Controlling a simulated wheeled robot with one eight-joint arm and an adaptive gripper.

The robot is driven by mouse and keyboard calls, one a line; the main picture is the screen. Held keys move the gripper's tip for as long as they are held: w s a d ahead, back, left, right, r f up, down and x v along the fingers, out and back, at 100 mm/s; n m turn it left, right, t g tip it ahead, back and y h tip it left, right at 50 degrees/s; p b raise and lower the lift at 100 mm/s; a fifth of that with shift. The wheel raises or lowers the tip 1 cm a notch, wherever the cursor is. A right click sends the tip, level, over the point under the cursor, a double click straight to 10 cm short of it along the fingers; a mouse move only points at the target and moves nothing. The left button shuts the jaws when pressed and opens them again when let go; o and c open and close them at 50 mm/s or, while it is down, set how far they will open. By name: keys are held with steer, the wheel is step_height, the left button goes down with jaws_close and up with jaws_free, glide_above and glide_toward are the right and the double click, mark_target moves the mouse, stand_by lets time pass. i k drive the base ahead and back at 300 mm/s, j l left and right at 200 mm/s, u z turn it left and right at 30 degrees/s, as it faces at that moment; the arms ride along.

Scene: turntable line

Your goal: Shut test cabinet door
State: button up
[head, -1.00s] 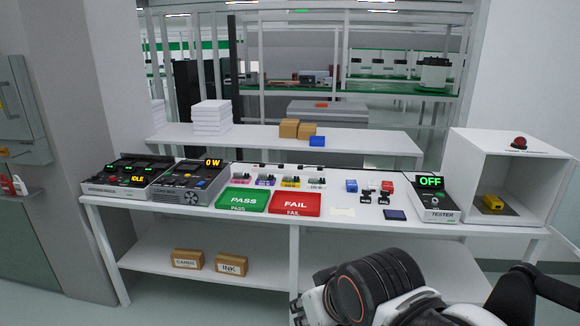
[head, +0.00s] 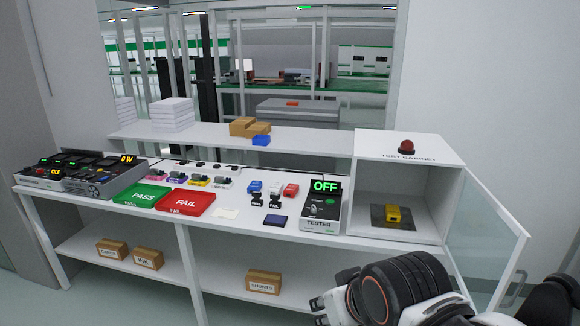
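The white test cabinet (head: 410,148) stands at the right end of the bench with a red dome on top. Its clear glass door (head: 485,225) is swung open to the right, with a handle (head: 513,288) at its free edge. A yellow block (head: 393,214) sits on a dark plate inside the cabinet. My arm shows at the bottom right, in front of the bench and below the door. My gripper's white end (head: 322,308) is only partly visible at the bottom edge, left of the door, touching nothing that I can see. Its fingers cannot be made out.
The white bench (head: 240,235) carries a tester (head: 322,210) reading OFF, a green PASS tray (head: 145,196) and a red FAIL tray (head: 188,203). Boxes (head: 263,281) lie on the lower shelf. Floor shows to the right, beyond the door.

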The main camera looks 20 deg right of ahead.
mark_target(518, 253)
steer(key=k+l, duration=0.1)
steer(key=l, duration=0.4)
steer(key=k+l, duration=0.1)
steer(key=l, duration=0.4)
steer(key=k+l, duration=0.1)
steer(key=l, duration=0.35)
steer(key=k+l, duration=0.1)
steer(key=l, duration=0.4)
steer(key=k+l, duration=0.1)
steer(key=l, duration=0.4)
steer(key=k+l+z, duration=0.1)
steer(key=z, duration=0.3)
steer(key=k+l+z, duration=0.15)
steer(key=z, duration=0.3)
